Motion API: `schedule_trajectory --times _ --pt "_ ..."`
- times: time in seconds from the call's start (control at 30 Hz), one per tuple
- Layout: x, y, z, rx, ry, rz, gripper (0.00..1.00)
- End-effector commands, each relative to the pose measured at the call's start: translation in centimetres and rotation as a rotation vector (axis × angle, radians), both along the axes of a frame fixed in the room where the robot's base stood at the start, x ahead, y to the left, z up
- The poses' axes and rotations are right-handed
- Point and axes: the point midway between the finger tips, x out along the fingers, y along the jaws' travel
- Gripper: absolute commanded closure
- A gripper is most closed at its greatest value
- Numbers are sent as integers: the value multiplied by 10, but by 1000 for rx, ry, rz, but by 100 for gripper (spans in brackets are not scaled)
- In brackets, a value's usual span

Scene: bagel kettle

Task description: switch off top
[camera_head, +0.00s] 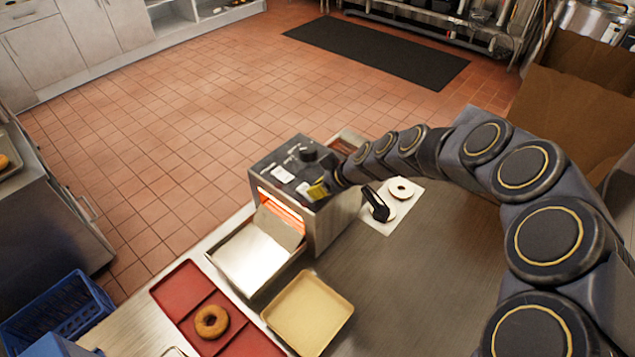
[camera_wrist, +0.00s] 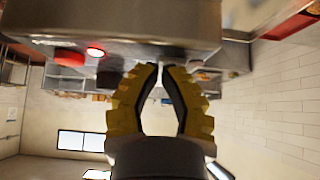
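The metal toaster (camera_head: 333,215) stands on the steel counter, its front opening glowing orange. A dark control panel with labels and a black knob (camera_head: 308,153) is on its top. My gripper (camera_head: 318,190) is at the top of the toaster; one yellow finger shows there and the rest is hidden by my arm. In the wrist view both yellow fingers of my gripper (camera_wrist: 161,66) converge, tips almost together, with no object visible between them. A metal face above them has a red button (camera_wrist: 68,57) and a lit red lamp (camera_wrist: 95,51), left of the fingertips. Contact cannot be told.
A metal tray (camera_head: 250,262) lies before the toaster opening. A red tray (camera_head: 182,291) with a bagel (camera_head: 211,321) and a beige tray (camera_head: 308,312) lie nearer. Bare counter (camera_head: 425,262) lies below my arm.

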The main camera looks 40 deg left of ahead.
Motion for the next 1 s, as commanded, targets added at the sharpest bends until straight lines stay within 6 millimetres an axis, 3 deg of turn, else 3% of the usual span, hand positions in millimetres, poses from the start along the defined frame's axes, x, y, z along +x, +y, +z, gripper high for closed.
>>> schedule_trajectory --times 0.83,1.0 --pt "-1 15 7 -1 2 1 100" --pt "0 13 19 1 -1 1 100"
